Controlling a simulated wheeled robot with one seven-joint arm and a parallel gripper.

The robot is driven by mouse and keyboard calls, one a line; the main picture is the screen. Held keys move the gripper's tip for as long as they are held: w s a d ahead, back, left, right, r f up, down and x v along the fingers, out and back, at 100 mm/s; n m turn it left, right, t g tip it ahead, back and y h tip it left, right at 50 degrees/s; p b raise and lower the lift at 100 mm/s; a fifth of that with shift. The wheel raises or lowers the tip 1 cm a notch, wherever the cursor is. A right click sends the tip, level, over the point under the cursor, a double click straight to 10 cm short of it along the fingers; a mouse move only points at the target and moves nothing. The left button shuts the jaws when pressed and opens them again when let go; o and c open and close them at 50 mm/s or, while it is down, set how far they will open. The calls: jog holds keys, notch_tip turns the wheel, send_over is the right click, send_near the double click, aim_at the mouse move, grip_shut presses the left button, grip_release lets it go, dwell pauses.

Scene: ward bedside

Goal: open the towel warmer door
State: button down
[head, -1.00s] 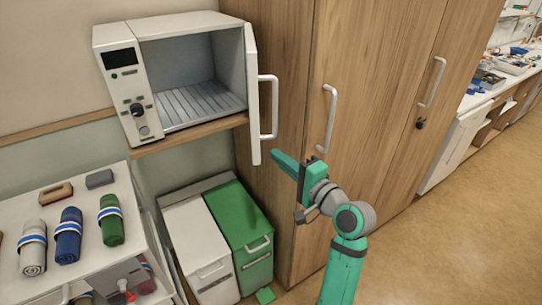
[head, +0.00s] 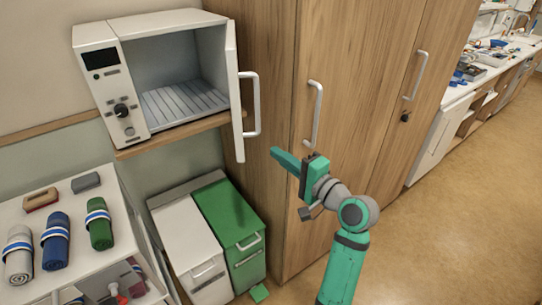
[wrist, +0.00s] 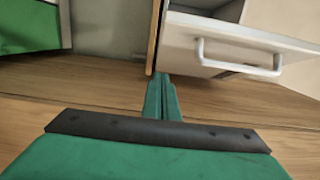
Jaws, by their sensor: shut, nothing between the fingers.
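The towel warmer (head: 125,100) is a white box on a wooden shelf at the upper left of the head view. Its door (head: 236,95) stands wide open, swung out on the right side, and the empty slatted inside shows. The door's white bar handle (head: 252,104) is on the door's right face; it also shows in the wrist view (wrist: 236,66). My gripper (head: 275,152) is shut and empty, below and to the right of the door in the head view, apart from the handle. In the wrist view its green fingers (wrist: 162,80) point toward the door's edge.
Tall wooden cabinets (head: 350,90) with bar handles stand right behind my arm. White (head: 185,240) and green (head: 228,225) bins stand below the warmer. A white cart (head: 100,265) with rolled towels is at the lower left. Open floor (head: 450,230) lies at the right.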

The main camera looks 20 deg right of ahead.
jog(key=s, duration=0.8)
jog(key=s+a+f+g+h, duration=0.1)
jog(key=s+a+f+h, duration=0.1)
jog(key=a+f, duration=0.5)
jog(key=s+a+f+h, duration=0.2)
jog(key=s+f, duration=0.1)
jog(key=f, duration=0.8)
jog(key=s+a+f+g+h, duration=0.1)
jog(key=s+a+f+h, duration=0.1)
jog(key=a+f, duration=0.5)
jog(key=s+a+f+n+h, duration=0.1)
jog(key=s+a+f+n, duration=0.15)
jog(key=s, duration=0.45)
jog(key=s+a+f+n, duration=0.2)
jog(key=s+f+n, duration=0.2)
jog(key=s, duration=0.3)
jog(key=s+a+r+n+y, duration=0.1)
jog(key=s+a+r+n, duration=0.1)
jog(key=s, duration=0.4)
jog(key=s+a+r+n, duration=0.2)
jog(key=s+a+n, duration=0.2)
jog(key=s+n, duration=0.2)
jog(key=shift+s+y, duration=0.35)
jog(key=shift+y, duration=0.05)
